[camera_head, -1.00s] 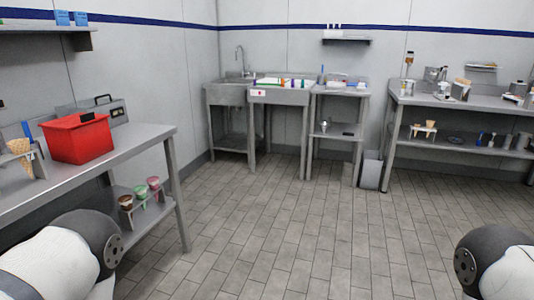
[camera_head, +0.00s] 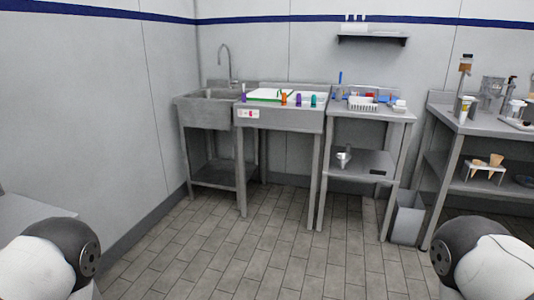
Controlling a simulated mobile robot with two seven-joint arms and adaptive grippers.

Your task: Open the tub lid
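No tub or tub lid can be made out for certain in the head view. Parts of my two arms show at the lower left and lower right corners, but neither gripper is in the picture. A grey unit (camera_head: 279,121) with a white and green board (camera_head: 270,95) and several small coloured items on top stands against the back wall. Whether any of these belongs to a tub is too small to tell.
A metal sink (camera_head: 208,110) stands left of the unit. A side table to its right holds a white basket (camera_head: 362,103). A grey bin (camera_head: 407,218) stands on the floor by the right-hand counter (camera_head: 480,124). The tiled floor (camera_head: 270,245) ahead is clear.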

